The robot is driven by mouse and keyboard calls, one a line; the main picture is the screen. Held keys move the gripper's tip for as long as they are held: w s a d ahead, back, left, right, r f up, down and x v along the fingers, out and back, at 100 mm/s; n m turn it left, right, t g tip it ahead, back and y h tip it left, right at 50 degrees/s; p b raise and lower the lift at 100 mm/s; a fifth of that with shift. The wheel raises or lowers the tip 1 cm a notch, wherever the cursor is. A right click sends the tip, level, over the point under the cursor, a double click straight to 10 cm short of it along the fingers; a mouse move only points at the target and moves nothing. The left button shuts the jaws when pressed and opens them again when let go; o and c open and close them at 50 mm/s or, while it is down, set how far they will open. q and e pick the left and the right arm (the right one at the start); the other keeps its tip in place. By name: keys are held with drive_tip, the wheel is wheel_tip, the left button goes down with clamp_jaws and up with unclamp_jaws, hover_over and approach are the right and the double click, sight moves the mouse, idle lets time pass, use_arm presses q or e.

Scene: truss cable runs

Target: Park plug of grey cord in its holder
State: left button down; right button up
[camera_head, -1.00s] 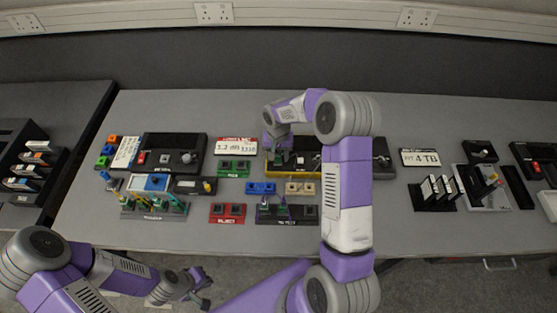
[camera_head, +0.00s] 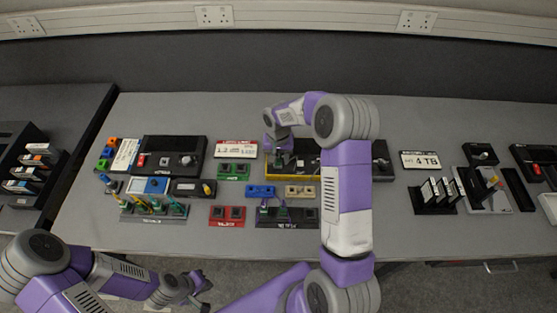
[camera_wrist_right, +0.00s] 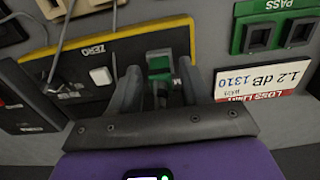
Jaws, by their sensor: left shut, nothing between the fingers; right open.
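My right gripper (camera_wrist_right: 158,88) is open over the black ZERO panel (camera_wrist_right: 90,62) with the yellow edge. A green connector piece (camera_wrist_right: 159,65) with a dark part below it shows between its spread fingers. In the head view the right gripper (camera_head: 280,152) is mostly hidden by its own wrist. Which holder belongs to the grey cord is unclear. My left gripper (camera_head: 203,285) is shut and empty, in front of the table edge.
Green PASS sockets (camera_head: 234,170), blue sockets (camera_head: 260,190), red sockets (camera_head: 227,214) and a black rack (camera_head: 287,216) stand near the right arm. A rack of coloured plugs (camera_head: 152,209) is at left. A loss-limit card (camera_wrist_right: 265,85) lies beside the ZERO panel. The front table strip is clear.

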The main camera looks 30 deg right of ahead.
clamp_jaws()
drive_tip(key=shift+r, duration=0.15)
drive_tip(key=shift+r+p, duration=1.55)
drive_tip(key=shift+r, duration=0.65)
